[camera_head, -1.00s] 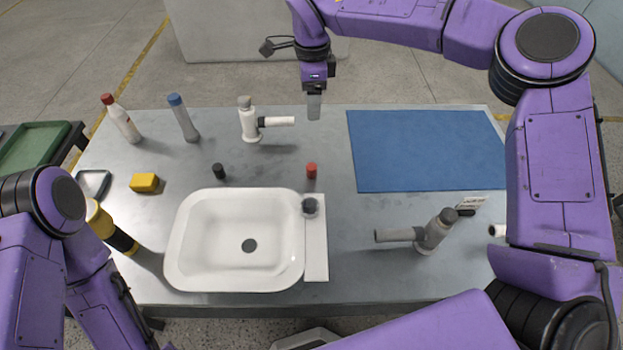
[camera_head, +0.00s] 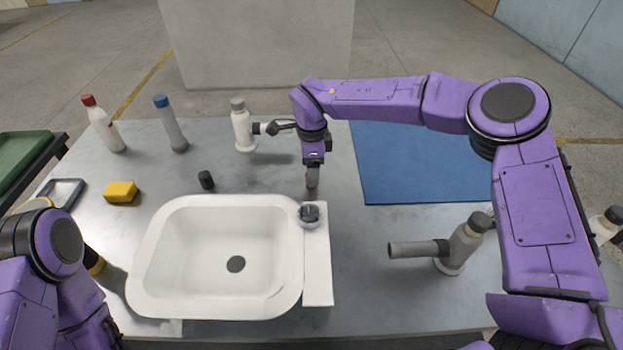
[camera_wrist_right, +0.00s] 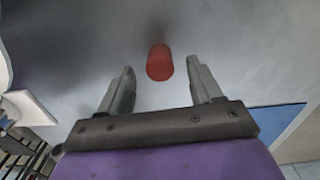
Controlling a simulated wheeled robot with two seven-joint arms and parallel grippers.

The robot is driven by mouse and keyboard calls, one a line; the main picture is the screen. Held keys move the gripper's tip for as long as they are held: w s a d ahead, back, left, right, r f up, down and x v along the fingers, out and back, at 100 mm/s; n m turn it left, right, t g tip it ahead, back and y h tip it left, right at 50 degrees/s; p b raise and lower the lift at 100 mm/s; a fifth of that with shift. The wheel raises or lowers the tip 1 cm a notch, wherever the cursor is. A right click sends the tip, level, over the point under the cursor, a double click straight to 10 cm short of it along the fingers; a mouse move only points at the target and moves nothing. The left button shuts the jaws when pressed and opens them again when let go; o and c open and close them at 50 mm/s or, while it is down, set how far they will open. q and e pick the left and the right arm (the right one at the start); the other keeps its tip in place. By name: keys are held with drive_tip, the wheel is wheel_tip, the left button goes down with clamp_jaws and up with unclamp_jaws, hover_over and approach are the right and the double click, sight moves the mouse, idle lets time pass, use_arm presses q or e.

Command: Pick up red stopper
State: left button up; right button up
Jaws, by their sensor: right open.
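The red stopper (camera_wrist_right: 160,62) is a small red cylinder standing on the grey tabletop behind the right end of the sink. In the right wrist view it shows between the tips of my two open fingers, with a gap on each side. My right gripper (camera_head: 312,180) points down over it, open and empty. In the head view the fingers mostly hide the stopper. My left arm enters at the lower left, but its gripper is out of the picture.
A white sink (camera_head: 290,255) with a dark drain fills the front. A blue mat (camera_head: 420,165) and grey fitting (camera_head: 458,245) lie right.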

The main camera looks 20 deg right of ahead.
wheel_tip(320, 180, down, 3)
drive_tip(key=shift+r, duration=0.1)
drive_tip(key=c, duration=1.1)
